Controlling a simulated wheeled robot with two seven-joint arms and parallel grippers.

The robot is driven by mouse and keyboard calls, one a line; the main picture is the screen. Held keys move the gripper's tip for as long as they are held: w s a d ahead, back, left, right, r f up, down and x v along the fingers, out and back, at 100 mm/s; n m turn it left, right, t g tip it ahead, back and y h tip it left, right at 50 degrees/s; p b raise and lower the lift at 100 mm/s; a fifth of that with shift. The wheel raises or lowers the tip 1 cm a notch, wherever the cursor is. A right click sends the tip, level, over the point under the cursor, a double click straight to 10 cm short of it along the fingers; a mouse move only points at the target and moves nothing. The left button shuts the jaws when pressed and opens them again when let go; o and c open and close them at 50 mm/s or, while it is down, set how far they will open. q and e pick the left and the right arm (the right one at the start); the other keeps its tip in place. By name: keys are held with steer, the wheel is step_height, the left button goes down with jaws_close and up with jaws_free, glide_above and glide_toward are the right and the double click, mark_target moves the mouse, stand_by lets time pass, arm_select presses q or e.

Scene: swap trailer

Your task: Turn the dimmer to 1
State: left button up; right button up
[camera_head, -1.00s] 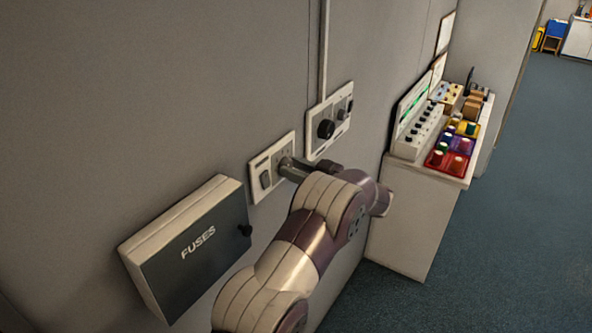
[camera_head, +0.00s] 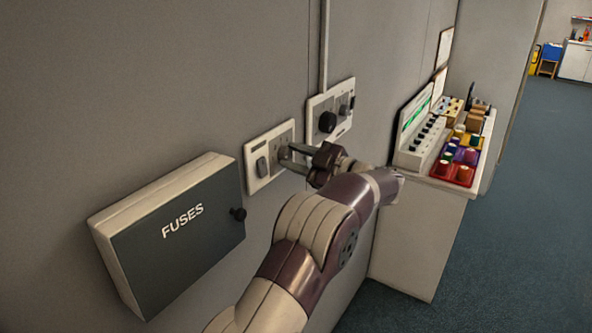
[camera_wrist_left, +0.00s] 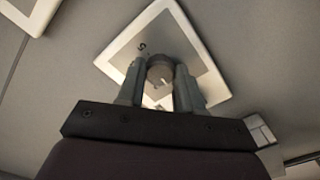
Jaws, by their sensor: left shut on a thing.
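The dimmer is a round grey knob (camera_wrist_left: 160,72) on a white wall plate with a metal face (camera_wrist_left: 195,38). My left gripper (camera_wrist_left: 161,84) is shut on the knob, one finger on each side. In the head view the left gripper (camera_head: 292,157) reaches the plate from the right and hides most of the knob. A "5" mark shows beside the knob in the wrist view; other marks are hidden. My right gripper is not in view.
A second plate (camera_head: 338,99) with a black knob (camera_head: 327,122) sits just right and above. A fuse box (camera_head: 185,248) with a black knob juts out at left. A white cabinet (camera_head: 420,240) with control boxes and coloured trays stands at right.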

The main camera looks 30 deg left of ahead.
arm_select(q)
steer(key=shift+n+b, duration=0.5)
steer(key=o, duration=1)
steer(key=shift+o, duration=0.2)
steer(key=s+d+b, duration=0.1)
steer(key=d+b, duration=0.1)
steer(key=d, duration=1)
steer(key=shift+d+b, duration=0.35)
steer(key=shift+b, duration=0.05)
